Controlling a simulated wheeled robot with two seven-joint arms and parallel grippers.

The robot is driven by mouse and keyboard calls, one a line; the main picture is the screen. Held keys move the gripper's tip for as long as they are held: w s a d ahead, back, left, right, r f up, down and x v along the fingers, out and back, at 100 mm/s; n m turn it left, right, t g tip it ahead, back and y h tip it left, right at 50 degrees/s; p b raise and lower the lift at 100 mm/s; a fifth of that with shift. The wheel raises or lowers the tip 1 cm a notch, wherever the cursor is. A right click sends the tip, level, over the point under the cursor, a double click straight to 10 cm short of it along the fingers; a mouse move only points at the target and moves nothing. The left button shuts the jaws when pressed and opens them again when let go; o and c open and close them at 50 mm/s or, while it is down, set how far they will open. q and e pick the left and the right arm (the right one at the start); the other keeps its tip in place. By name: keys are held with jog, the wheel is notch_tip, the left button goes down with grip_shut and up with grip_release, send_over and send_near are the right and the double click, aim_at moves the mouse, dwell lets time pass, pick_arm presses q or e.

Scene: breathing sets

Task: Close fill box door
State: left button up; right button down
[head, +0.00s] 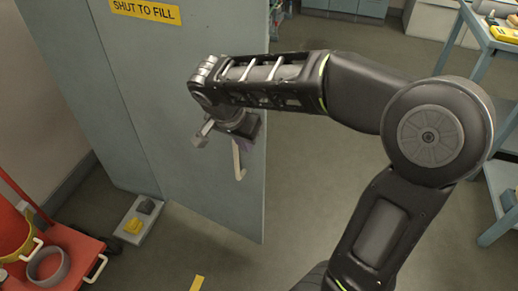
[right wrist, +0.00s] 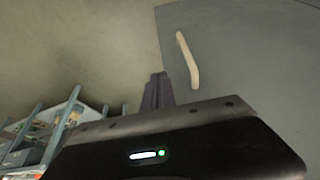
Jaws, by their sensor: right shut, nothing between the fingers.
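The fill box door (head: 205,185) is a tall grey-blue panel with a yellow "SHUT TO FILL" sign (head: 145,11). It meets another grey-blue panel (head: 85,80) at its left; how far it stands open I cannot tell. A cream bar handle (head: 239,160) sits near its right edge and also shows in the right wrist view (right wrist: 188,60). My right gripper (head: 247,137) is in front of the door, close to the handle. In the right wrist view its purple fingers (right wrist: 157,90) are shut and empty, left of the handle. Contact cannot be told. My left gripper is not in view.
A red cart (head: 70,255) with a grey ring (head: 48,265) stands at lower left. A low plate (head: 138,221) with a yellow and a dark pedal or block lies by the door. A blue-grey bench (head: 480,40) stands at right. The floor right of the door is open.

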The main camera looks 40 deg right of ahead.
aim_at(260, 149)
jog(key=shift+f, duration=0.1)
jog(key=shift+w+d+f, duration=0.55)
jog(key=shift+d+f, duration=0.6)
jog(key=shift+f, duration=0.4)
jog(key=shift+w+d+f, duration=0.5)
jog(key=shift+d+f, duration=0.7)
jog(key=shift+f, duration=0.3)
jog(key=shift+w+d+f, duration=0.55)
jog(key=shift+d+f, duration=0.6)
jog(key=shift+f, duration=0.4)
